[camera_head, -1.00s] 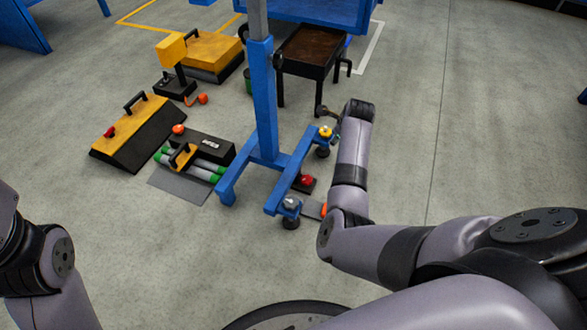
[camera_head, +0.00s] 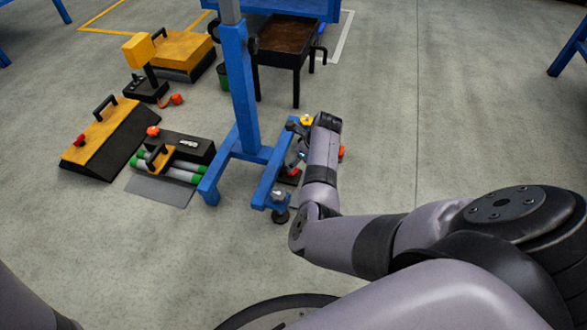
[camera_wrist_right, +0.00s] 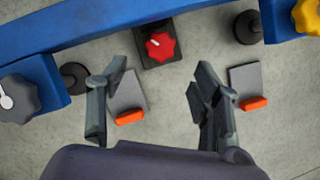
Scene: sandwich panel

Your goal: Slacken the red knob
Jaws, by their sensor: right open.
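The red knob (camera_wrist_right: 160,46) has a white mark and sits on a small dark block beside the blue beam in the right wrist view. My right gripper (camera_wrist_right: 155,88) is open and empty. Its two fingers are apart, below the knob in the wrist picture, with the knob lying between their lines. In the head view my right gripper (camera_head: 297,157) shows only in part, close to the knob. My left gripper is out of view.
A yellow knob (camera_wrist_right: 308,16) and a grey knob (camera_wrist_right: 16,98) flank the red one on the blue frame (camera_head: 232,155). Grey plates with orange edges (camera_wrist_right: 129,117) lie below the fingers. The blue post (camera_head: 238,85) stands upright nearby. Open floor lies right of my arm.

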